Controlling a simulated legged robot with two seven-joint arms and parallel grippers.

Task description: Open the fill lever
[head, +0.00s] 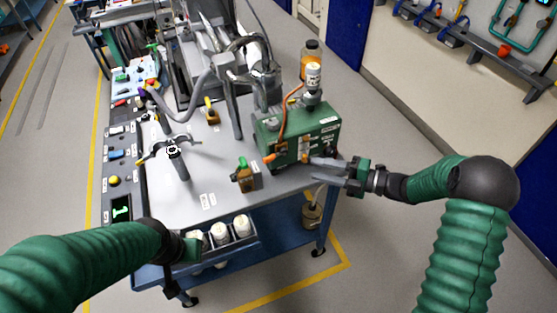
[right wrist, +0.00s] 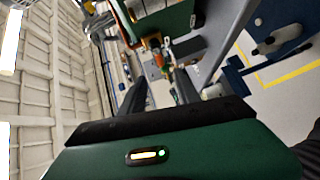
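A green box unit (head: 318,128) stands on the right part of the cart top, with labels too small to read. An orange-tipped handle (head: 270,157) sticks out at its lower left, and a small orange part (head: 305,157) shows on its front; I cannot tell which is the fill lever. My right gripper (head: 322,170) is open and empty, its fingertips close to the box's lower right front. In the right wrist view, its two dark fingers (right wrist: 160,90) are apart. My left gripper (head: 185,252) is low by the cart's front edge; its fingers do not show clearly.
The front cart top is mostly clear.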

